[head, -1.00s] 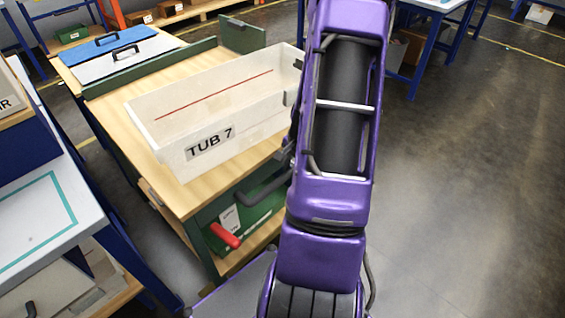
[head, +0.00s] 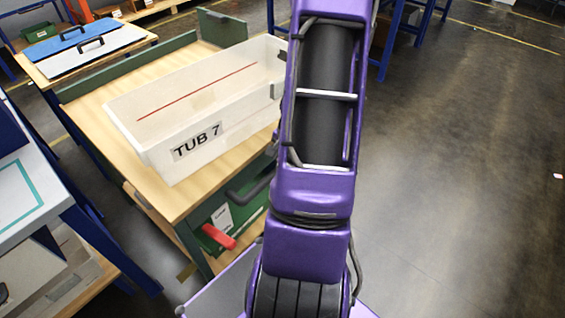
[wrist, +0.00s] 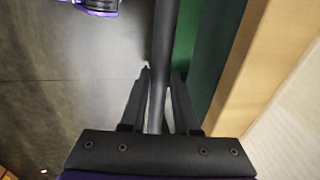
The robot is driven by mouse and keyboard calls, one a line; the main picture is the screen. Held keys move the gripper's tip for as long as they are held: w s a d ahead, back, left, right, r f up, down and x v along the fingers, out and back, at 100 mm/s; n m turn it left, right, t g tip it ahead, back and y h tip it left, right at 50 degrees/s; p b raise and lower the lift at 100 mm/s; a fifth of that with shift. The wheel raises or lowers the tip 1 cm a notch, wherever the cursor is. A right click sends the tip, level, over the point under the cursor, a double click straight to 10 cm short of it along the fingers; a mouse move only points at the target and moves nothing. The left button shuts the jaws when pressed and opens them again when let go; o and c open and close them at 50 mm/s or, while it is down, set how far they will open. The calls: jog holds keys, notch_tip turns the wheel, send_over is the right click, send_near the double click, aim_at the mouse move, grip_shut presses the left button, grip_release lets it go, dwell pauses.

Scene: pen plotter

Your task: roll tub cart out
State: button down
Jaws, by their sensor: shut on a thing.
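The tub cart (head: 180,195) has a wooden top and green frame and stands left of my arm in the head view. A pale open tub (head: 165,145) labelled TUB 7, with a red line inside, sits on its top. A dark bar handle (head: 250,180) runs along the cart's near side; the bar also shows in the wrist view (wrist: 166,35). My gripper (wrist: 160,75) is shut on this bar, one finger on each side of it. In the head view the gripper is hidden behind my arm. A red lever (head: 218,236) sticks out below the cart top.
A blue-legged bench (head: 22,200) stands close on the left. A table with blue and white panels (head: 90,48) is behind the cart. Blue-legged tables (head: 400,30) stand at the back. The grey floor (head: 460,180) on the right is clear.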

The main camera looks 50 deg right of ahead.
jog(key=shift+s, duration=0.15)
jog(key=c, duration=0.7)
grip_release()
jog(key=shift+o, duration=0.2)
jog(key=s+r+p, duration=0.3)
jog(key=r, duration=1.4)
jog(key=shift+s+d, duration=0.15)
jog(key=shift+s, duration=0.05)
